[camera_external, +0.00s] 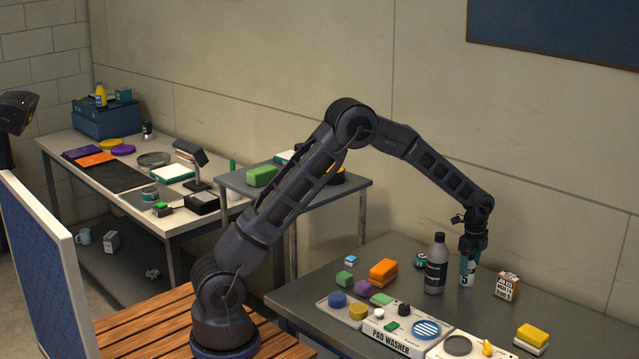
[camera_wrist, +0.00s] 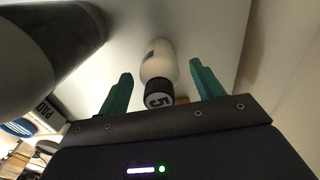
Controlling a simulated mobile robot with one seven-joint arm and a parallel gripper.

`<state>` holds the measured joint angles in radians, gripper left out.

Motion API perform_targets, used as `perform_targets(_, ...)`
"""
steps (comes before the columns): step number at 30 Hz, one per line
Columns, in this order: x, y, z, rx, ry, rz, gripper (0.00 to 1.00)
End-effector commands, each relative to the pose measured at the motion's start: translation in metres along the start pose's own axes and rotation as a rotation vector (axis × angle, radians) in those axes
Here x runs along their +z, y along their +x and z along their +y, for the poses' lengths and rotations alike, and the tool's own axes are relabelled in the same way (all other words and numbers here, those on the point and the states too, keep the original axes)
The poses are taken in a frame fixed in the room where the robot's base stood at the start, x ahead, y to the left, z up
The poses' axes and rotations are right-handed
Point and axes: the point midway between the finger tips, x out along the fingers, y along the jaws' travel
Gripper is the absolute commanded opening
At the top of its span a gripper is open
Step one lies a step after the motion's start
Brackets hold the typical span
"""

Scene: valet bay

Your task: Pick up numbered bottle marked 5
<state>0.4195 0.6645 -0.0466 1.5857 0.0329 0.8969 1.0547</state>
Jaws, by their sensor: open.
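The fingers are open. Part of the bottle is hidden by the fingers in the external view.
A taller grey bottle with a dark label (camera_external: 436,268) stands close on the left, also large in the wrist view (camera_wrist: 40,50). A small printed box (camera_external: 507,286) is at right.

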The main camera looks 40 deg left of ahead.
Motion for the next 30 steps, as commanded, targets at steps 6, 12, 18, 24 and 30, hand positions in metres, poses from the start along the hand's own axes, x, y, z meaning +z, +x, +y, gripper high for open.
perform_targets(6,0.001,0.023,0.0,0.0,0.0,-0.001,0.66)
perform_targets(12,0.001,0.023,0.0,0.0,0.0,-0.001,0.66)
perform_targets(18,0.0,0.023,0.0,-0.001,0.0,-0.001,0.27)
perform_targets(24,0.0,0.023,0.0,-0.001,0.0,0.0,0.14)
perform_targets(30,0.0,0.018,-0.001,-0.002,0.0,0.0,0.14)
